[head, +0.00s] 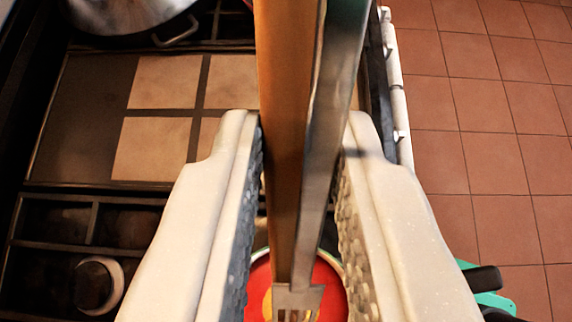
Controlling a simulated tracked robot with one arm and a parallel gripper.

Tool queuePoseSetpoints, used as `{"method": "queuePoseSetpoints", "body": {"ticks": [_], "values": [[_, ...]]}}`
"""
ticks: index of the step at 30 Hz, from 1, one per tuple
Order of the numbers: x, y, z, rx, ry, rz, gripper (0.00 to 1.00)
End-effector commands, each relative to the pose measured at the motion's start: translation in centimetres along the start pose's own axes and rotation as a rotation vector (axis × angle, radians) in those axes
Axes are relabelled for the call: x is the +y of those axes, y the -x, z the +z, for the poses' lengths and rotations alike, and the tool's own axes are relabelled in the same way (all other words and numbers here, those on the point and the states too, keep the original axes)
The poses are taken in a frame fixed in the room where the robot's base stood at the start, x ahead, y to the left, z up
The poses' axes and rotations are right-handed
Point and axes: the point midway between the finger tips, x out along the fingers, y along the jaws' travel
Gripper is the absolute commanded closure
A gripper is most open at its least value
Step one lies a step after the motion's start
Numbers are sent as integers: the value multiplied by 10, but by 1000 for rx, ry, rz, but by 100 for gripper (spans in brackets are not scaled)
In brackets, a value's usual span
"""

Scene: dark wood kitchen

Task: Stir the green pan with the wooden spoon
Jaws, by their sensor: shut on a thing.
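My gripper (300,140) has its two white fingers closed in on a long upright piece between them. Its left side is a brown wooden strip, which looks like the handle of the wooden spoon (282,100). A grey metallic-looking strip (330,110) runs along its right side, and I cannot tell if both are one piece. The lower end shows narrow slots near the bottom edge. The spoon's bowl is not clear. A sliver of green shows at the top beside the strip. I cannot tell if it is the green pan.
A silver pot (130,12) with a handle is at the top left. Dark furniture with pale square panels (165,80) fills the left. A round pale-rimmed object (98,284) is at lower left. A red round thing (327,280) shows below.

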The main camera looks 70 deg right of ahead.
Motion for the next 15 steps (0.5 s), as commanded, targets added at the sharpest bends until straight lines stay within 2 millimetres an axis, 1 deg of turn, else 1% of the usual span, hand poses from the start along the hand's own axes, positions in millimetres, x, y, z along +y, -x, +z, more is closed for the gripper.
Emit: {"method": "queuePoseSetpoints", "body": {"ticks": [9, 15], "values": [[0, -15, 22, 0, -1, -1, 100], [0, -21, 31, 0, -1, 0, 100]]}}
